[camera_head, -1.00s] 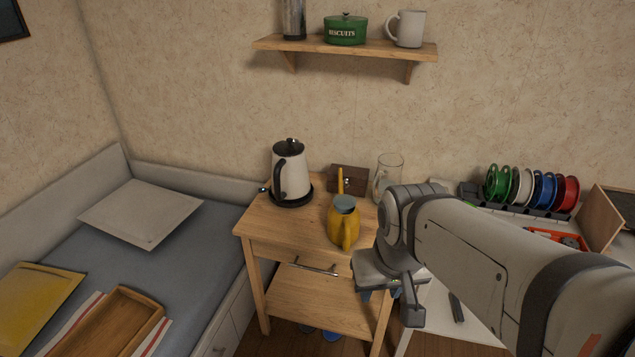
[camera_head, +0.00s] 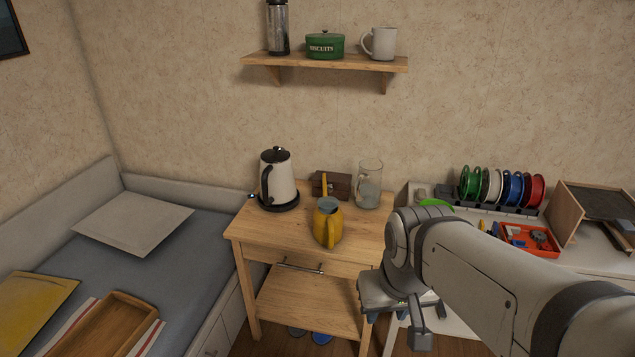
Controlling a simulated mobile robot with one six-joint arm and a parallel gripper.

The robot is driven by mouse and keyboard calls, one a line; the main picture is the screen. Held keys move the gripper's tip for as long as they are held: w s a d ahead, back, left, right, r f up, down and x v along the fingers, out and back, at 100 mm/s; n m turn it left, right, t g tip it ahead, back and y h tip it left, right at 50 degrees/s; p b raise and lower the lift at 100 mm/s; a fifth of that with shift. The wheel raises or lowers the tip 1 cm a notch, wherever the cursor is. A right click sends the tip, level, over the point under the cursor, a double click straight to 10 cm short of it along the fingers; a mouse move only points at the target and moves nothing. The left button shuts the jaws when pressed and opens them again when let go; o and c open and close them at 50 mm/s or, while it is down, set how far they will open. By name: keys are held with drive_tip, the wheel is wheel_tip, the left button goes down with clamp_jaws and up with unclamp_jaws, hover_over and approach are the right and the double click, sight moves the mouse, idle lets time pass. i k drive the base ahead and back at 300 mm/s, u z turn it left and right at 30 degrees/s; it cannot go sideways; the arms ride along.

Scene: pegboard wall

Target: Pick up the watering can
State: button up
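The yellow watering can (camera_head: 328,226) stands upright on the small wooden table (camera_head: 368,231), near its front edge. Its grey-blue open top faces up, and a yellow spout or handle part rises behind it. My gripper (camera_head: 391,318) hangs in front of the table's right side, lower than the tabletop and to the right of the can, apart from it.
A white kettle (camera_head: 278,177) on a black base stands left of the can. A glass jug (camera_head: 369,186) and a dark wooden box (camera_head: 331,184) stand behind it. A white desk with spools (camera_head: 503,187) and an orange tray (camera_head: 528,238) is at right. A bed (camera_head: 181,262) is at left.

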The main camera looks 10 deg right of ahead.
sight(327, 217)
drive_tip(key=i, duration=0.85)
drive_tip(key=u, duration=0.7)
drive_tip(key=k, duration=1.15)
drive_tip(key=z, duration=0.65)
drive_tip(key=i, duration=1)
drive_tip(key=z, duration=0.05)
